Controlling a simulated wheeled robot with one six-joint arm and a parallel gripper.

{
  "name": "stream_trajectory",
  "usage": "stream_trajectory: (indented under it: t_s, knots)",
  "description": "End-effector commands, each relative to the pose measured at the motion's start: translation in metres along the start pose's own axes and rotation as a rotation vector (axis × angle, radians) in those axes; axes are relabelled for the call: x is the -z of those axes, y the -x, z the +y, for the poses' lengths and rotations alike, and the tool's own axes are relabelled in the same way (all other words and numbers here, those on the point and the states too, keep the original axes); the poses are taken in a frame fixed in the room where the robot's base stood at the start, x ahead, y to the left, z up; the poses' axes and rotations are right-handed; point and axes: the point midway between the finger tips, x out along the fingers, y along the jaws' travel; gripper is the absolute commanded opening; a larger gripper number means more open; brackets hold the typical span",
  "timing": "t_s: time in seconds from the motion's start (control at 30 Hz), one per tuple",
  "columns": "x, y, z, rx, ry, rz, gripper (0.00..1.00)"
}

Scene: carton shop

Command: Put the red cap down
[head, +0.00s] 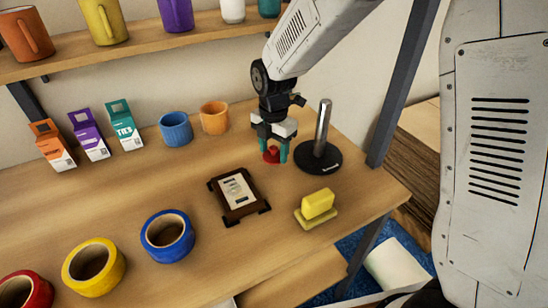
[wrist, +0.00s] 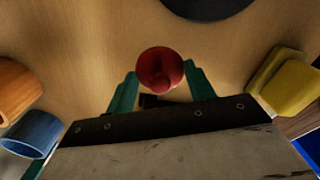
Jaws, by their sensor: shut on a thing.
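The red cap (head: 271,155) is between the green fingertips of my gripper (head: 276,153) in the head view. In the wrist view the red cap (wrist: 160,70) is round and sits between the two green fingers of my gripper (wrist: 160,88). My gripper is shut on it and points down at the wooden table (head: 190,190). The cap is close to the table top; I cannot tell whether it touches it.
A black round stand with a metal post (head: 321,150) is close right of my gripper. A dark framed tray (head: 238,212) and a yellow block on a base (head: 318,204) are nearer. Orange (head: 215,118) and blue (head: 176,130) mugs stand left. Bare table lies between.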

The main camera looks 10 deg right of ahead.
Motion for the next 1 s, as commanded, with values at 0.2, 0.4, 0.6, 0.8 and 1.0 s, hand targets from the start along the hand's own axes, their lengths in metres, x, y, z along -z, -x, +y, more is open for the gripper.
stream_trajectory:
  t_s: [0.2,0.4,0.6,0.8,1.0]
  knots:
    - [0.000,-0.030,-0.001,0.003,0.000,0.001,0.32]
    - [0.000,-0.032,0.000,0.000,0.000,0.000,0.32]
    - [0.000,-0.034,0.000,0.000,0.000,0.000,0.59]
    - [0.000,-0.034,0.000,0.000,0.000,0.000,0.75]
    - [0.000,-0.031,0.000,-0.001,0.000,0.000,0.75]
